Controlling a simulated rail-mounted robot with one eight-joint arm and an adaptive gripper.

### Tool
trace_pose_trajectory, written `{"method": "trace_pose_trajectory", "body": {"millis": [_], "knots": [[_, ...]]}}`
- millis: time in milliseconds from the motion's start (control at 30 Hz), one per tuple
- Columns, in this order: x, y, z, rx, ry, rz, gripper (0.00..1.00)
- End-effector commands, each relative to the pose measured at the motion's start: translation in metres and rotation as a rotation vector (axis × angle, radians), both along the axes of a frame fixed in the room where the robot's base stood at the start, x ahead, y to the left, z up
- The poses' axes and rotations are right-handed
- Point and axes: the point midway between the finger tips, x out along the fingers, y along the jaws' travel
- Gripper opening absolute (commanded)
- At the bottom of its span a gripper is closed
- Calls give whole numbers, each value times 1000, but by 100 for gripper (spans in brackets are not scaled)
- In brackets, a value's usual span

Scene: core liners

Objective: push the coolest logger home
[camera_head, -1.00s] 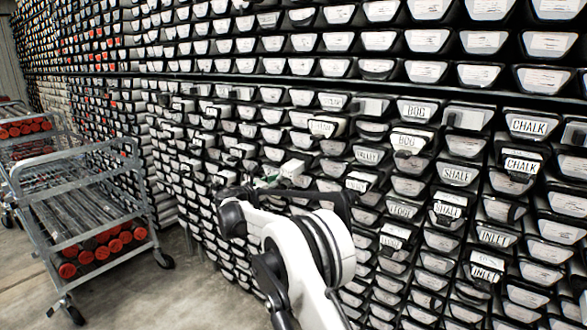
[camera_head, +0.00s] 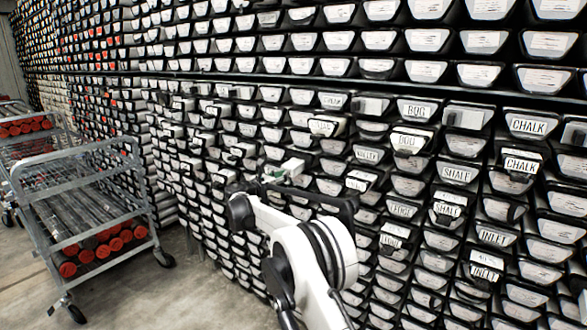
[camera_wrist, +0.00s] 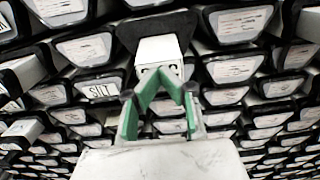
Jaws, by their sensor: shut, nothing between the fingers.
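A white box-shaped logger (camera_wrist: 158,50) sticks out of a dark liner end straight ahead in the wrist view, with small dark marks along its lower edge that I cannot read. My gripper (camera_wrist: 161,84) has green-lined fingers whose tips come together just below and in front of this box. The fingers are shut and empty. Whether they touch the box I cannot tell. In the head view my gripper (camera_head: 272,178) is at the rack face beside a white block (camera_head: 292,167), partly hidden by my arm. Another white block (camera_wrist: 22,72) sticks out at the left of the wrist view. No temperature reading is legible.
Stacked liner ends with white labels fill the wall; some read CHALK (camera_head: 528,126), SHALE (camera_head: 457,174) or, in the wrist view, SILT (camera_wrist: 101,89). Several other blocks protrude. A grey cart (camera_head: 88,150) with red-capped tubes stands left. The floor (camera_head: 200,295) between is clear.

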Motion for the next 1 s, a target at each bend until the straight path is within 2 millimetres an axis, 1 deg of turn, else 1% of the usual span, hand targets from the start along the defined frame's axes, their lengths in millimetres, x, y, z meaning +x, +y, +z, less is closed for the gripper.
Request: {"method": "trace_pose_trajectory", "body": {"millis": [800, 1000], "knots": [[30, -21, 0, 0, 0, -1, 0], [27, -20, 0, 0, 0, -1, 0]]}}
